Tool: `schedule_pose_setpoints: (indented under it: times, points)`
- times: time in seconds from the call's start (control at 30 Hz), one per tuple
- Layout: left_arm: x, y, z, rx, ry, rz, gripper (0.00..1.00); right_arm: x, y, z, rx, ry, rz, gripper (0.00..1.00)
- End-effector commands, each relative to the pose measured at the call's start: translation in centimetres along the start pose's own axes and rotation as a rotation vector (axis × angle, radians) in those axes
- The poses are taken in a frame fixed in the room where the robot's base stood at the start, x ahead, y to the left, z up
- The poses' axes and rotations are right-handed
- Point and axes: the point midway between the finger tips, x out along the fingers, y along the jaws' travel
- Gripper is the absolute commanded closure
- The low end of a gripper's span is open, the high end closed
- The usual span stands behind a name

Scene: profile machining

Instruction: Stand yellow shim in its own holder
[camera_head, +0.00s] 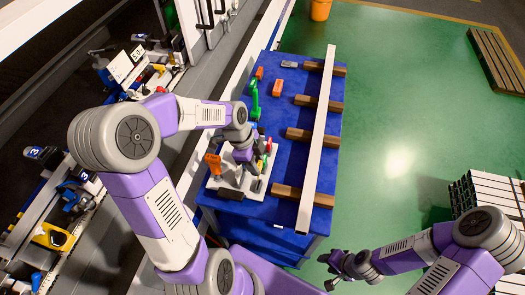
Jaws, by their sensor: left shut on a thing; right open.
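A white holder board (229,181) lies on the near left part of the blue table. Small upright pieces in red, yellow and green crowd its right side. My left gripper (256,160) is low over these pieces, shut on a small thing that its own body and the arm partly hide. I cannot make out the yellow shim for certain, nor which slot is its own. My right gripper (332,272) is open and empty, off the table at the lower right, over the green floor.
A long pale profile (318,130) lies across several brown wooden blocks (303,135) on the blue table (285,112). A green tool (254,98) and orange items (278,88) lie behind the board. An orange tool (213,163) stands at the board's left.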

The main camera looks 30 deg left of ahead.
Motion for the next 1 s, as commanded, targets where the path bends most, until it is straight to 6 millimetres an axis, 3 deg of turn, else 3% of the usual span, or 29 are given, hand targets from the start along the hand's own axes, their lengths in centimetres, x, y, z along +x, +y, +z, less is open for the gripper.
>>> schedule_pose_setpoints:
  times: [0.43, 1.0]
  points:
    - [-0.2, 0.0, 0.0, -0.002, -0.002, -0.003, 0.97, -0.1, 0.0, 0.0, 0.001, 0.001, 0.0, 0.55]
    - [4.3, 0.1, 1.4, -0.001, -0.002, -0.001, 0.97, 3.5, 1.3, -0.2, 0.001, 0.001, 0.0, 0.55]
